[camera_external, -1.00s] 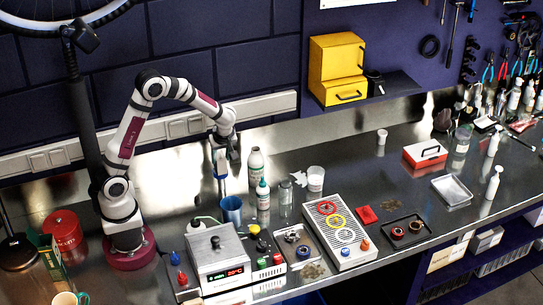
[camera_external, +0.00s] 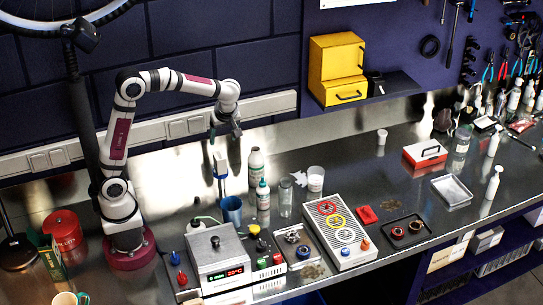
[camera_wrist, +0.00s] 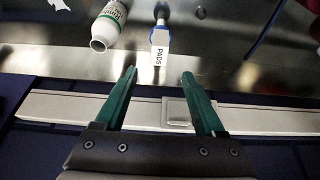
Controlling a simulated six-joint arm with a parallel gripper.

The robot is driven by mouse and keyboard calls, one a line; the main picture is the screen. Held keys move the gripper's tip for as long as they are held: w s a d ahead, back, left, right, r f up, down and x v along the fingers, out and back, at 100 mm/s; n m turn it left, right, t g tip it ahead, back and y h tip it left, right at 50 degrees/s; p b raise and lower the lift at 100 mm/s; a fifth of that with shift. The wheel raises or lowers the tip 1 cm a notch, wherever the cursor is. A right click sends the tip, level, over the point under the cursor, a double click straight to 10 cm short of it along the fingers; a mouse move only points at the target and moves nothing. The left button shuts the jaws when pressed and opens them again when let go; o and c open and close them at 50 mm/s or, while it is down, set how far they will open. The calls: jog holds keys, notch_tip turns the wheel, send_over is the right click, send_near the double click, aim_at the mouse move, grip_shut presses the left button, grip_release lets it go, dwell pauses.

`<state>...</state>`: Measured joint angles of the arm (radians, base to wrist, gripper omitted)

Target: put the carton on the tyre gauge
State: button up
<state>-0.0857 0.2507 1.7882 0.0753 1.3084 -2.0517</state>
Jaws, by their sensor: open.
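A small white carton marked PADS (camera_wrist: 160,47) shows in the wrist view, in front of the gap between my fingers and apart from them. Blue edges show beside it, and a short stem with a pale round end reaches beyond it. In the external view the carton (camera_external: 220,160) is at the back of the bench, above a blue part with a thin lower end. This blue item looks like the tyre gauge (camera_external: 221,178), and the carton appears to rest on it; contact is unclear. My gripper (camera_external: 226,133) is open and empty above the carton; its green fingers (camera_wrist: 157,80) are spread.
A white bottle with a green label (camera_wrist: 108,24) stands beside the carton, right of it in the external view. A blue cup (camera_external: 231,210) and a green-capped bottle (camera_external: 263,195) stand nearer the front. The wall with a socket rail (camera_external: 180,128) is close behind my gripper.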

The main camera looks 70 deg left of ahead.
jog(key=s+d+f+m+h, duration=0.1)
jog(key=s+d+m, duration=0.3)
jog(key=s+m, duration=0.7)
jog(key=s+d+m+h, duration=0.1)
jog(key=s+d+m, duration=0.3)
jog(key=s+m, duration=0.8)
jog(key=shift+s+d+f+m+h, duration=0.2)
jog(key=shift+s+f+m+h, duration=0.1)
jog(key=shift+s+f+h, duration=0.1)
